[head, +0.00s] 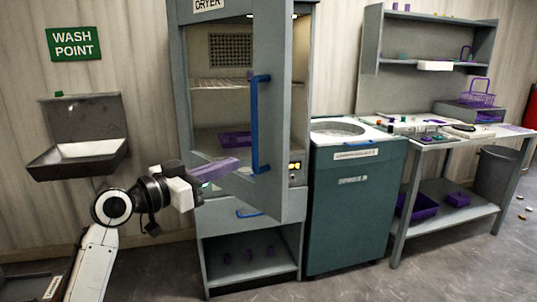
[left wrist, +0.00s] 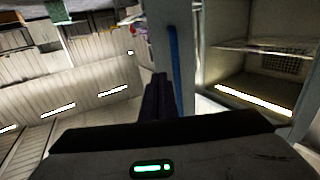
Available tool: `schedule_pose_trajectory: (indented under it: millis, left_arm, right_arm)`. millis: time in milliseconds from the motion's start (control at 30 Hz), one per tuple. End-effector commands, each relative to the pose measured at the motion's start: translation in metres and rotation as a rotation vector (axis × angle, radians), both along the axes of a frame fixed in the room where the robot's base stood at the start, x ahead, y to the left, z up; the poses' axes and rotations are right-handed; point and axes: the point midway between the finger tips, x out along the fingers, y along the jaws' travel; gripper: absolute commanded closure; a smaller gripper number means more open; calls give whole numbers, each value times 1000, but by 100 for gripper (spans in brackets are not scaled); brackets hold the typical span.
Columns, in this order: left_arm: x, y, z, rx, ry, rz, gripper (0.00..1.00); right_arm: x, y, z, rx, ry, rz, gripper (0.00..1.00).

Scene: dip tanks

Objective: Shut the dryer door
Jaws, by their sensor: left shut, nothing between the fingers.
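The dryer (head: 188,95) is a tall grey cabinet. Its door (head: 279,60) stands open, swung out towards me, and the lit inside shows to its left. The door has a long vertical blue handle (head: 261,125). My left gripper (head: 236,161), with purple fingers, is shut and empty at the lower left of the door, close to the handle. In the left wrist view the dark fingers (left wrist: 157,92) point along the door (left wrist: 188,45), beside the blue handle (left wrist: 175,70). I cannot tell whether they touch it. My right gripper is not in view.
Inside the dryer are a wire shelf (head: 218,84) and a purple item (head: 235,139). Below is a drawer with a blue handle (head: 249,214). A green tank cabinet (head: 349,210) stands close on the right, then a workbench (head: 441,141). A wash basin (head: 84,158) hangs on the left.

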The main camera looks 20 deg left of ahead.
Motion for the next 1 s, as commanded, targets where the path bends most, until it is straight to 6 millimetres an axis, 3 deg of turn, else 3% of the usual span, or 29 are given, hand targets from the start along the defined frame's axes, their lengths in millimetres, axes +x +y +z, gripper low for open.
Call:
schedule_pose_trajectory:
  millis: [600,1000]
  left_arm:
    - [104,-53,1,-4,3,-1,100]
    - [119,-59,-1,0,2,1,100]
  right_arm:
    - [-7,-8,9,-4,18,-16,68]
    - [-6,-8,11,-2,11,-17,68]
